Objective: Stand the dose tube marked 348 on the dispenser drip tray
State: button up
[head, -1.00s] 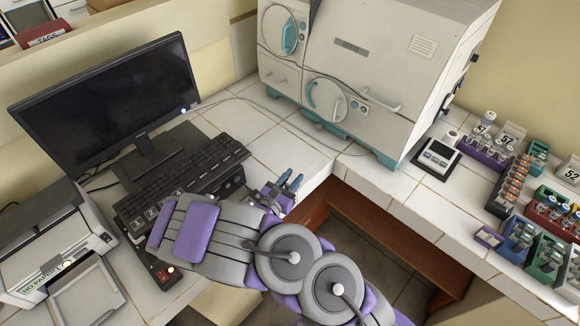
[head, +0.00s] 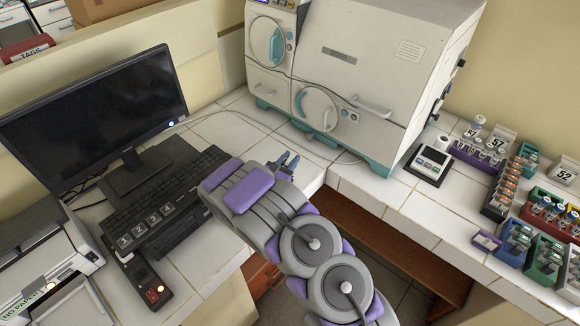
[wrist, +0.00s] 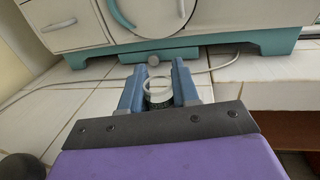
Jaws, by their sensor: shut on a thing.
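My gripper (head: 287,161) is over the white tiled counter, right of the black keyboard and in front of the large white cabinet. In the wrist view its two blue fingers (wrist: 158,84) are shut on a small tube (wrist: 159,95) with a pale, round, ring-like top and a darker body. The tube is between the fingertips, and its top faces the camera. No number on it can be read, so I cannot tell if it is 348. In the head view the fingers and arm hide the tube. I cannot pick out a dispenser drip tray for certain.
The white cabinet (head: 345,75) stands behind. A numbered keypad (head: 150,222) and a box with a red button (head: 150,287) lie left of my arm. A small scale-like device (head: 430,163) and several coloured tube racks (head: 505,185) fill the right counter. A counter gap lies between.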

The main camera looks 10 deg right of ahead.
aim_at(287, 165)
jog(key=f, duration=0.2)
jog(key=f+b, duration=0.1)
jog(key=shift+w+a, duration=0.25)
jog(key=shift+a, duration=0.1)
jog(key=shift+f, duration=0.3)
jog(key=shift+d, duration=0.45)
jog(key=o, duration=1)
jog(key=shift+a, duration=0.3)
